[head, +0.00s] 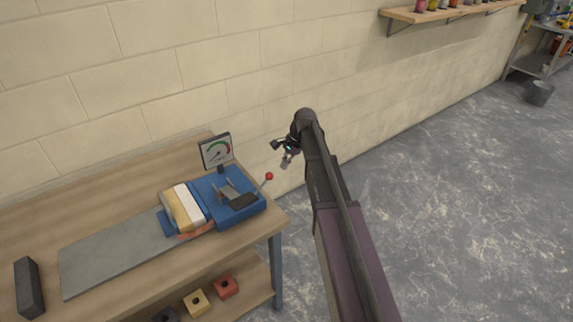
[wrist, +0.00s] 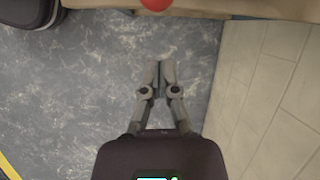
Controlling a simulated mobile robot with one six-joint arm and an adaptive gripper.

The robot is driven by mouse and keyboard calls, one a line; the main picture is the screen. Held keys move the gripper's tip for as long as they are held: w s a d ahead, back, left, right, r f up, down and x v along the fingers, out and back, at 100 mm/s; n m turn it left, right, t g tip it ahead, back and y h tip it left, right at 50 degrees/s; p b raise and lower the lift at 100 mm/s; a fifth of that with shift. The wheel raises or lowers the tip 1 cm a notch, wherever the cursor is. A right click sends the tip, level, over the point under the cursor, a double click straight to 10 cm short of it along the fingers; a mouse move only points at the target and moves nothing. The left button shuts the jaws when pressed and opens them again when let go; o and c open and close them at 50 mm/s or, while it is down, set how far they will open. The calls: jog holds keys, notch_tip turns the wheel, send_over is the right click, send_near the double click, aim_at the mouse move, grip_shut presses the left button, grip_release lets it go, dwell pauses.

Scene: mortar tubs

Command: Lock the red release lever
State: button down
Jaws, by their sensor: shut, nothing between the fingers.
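The release lever is a thin rod with a red ball knob (head: 269,176) on the right side of a blue clamp device (head: 226,211) on the workbench. The rod leans up and to the right. In the wrist view the red knob (wrist: 155,4) shows at the top edge, cut off. My gripper (head: 286,163) is just right of and slightly above the knob in the head view, apart from it. In the wrist view its fingertips (wrist: 161,65) are together and empty, with floor behind them.
Coloured blocks (head: 197,303) sit on the lower shelf. A block wall (head: 130,70) stands behind.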

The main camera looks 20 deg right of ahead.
aim_at(263, 185)
jog(key=shift+b+x, duration=3.05)
jog(key=shift+x, duration=0.55)
jog(key=shift+s+a+r+p, duration=0.2)
jog(key=shift+a+r+p, duration=0.05)
jog(key=shift+r+p, duration=0.35)
jog(key=shift+s+a+r+p, duration=0.2)
jog(key=shift+a+r+p, duration=0.1)
jog(key=shift+r+p, duration=0.3)
jog(key=shift+s+a+r+p, duration=0.25)
jog(key=shift+r+p, duration=0.35)
jog(key=shift+s+a+r+p, duration=0.1)
jog(key=shift+r+p, duration=0.05)
jog(key=shift+p, duration=0.15)
